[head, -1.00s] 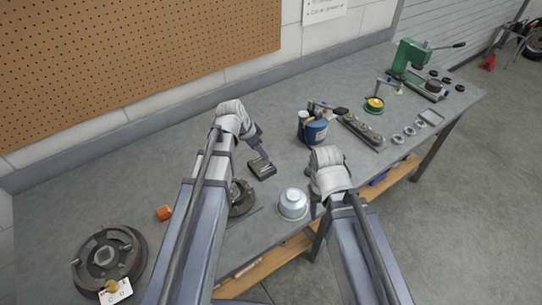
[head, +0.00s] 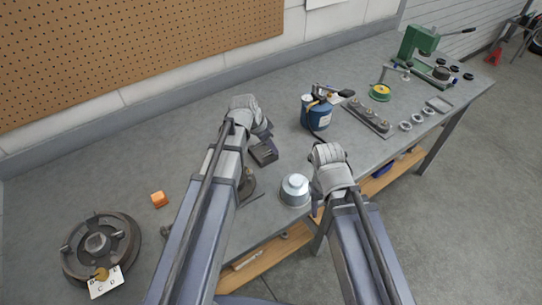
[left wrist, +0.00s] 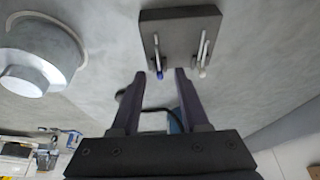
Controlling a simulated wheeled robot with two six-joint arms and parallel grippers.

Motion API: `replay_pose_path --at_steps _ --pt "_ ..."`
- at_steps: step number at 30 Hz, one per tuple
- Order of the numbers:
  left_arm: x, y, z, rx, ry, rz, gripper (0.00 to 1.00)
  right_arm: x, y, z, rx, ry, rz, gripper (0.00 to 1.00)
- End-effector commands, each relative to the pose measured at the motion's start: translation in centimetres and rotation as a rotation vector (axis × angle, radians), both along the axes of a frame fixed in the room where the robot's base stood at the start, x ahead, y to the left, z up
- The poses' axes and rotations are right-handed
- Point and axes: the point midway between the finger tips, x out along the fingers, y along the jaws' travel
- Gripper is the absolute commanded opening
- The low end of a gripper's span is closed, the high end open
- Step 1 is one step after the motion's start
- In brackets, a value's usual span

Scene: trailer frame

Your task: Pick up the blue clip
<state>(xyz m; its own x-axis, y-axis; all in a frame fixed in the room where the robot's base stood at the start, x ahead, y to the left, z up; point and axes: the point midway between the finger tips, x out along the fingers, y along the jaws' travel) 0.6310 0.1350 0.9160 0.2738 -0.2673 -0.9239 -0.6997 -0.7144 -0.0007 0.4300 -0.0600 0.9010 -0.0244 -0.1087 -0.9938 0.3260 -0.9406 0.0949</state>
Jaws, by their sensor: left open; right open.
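In the left wrist view a dark block (left wrist: 178,30) carries two slim metal clips. The left one has a blue tip, the blue clip (left wrist: 158,58); the right one has a pale tip (left wrist: 203,62). My left gripper (left wrist: 157,78) is open and empty, its two fingers apart on either side of the blue tip in the picture; no contact is visible. In the head view the block (head: 264,154) lies just below my left gripper (head: 266,137), and the blue clip is too small to make out. My right gripper (head: 318,208) hangs near the bench's front edge, mostly hidden by its wrist.
A silver cup (head: 295,190) stands between my arms; a blue torch (head: 316,112) stands behind. An orange block (head: 159,199) and a wheel hub (head: 101,244) lie left.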

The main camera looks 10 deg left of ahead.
Motion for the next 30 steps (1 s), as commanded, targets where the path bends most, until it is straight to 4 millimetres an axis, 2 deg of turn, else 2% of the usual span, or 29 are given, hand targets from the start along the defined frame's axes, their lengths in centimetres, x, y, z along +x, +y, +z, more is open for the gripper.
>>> replay_pose_path --at_steps 1,9,21,30 --pt "0.20 -0.13 -0.88 0.000 0.000 -0.001 0.45 0.00 0.00 -0.88 0.000 0.000 0.000 0.50" --pt "0.24 -0.23 -0.76 0.000 0.000 0.000 0.45 0.00 0.00 -0.76 0.000 0.000 0.000 0.50" --pt "0.23 -0.23 -0.76 0.000 0.000 0.000 0.01 0.01 0.00 -0.76 0.000 0.000 0.000 0.50" --pt "0.24 -0.23 -0.77 0.000 0.000 0.000 0.00 0.01 0.00 -0.76 0.000 0.000 0.000 0.50"
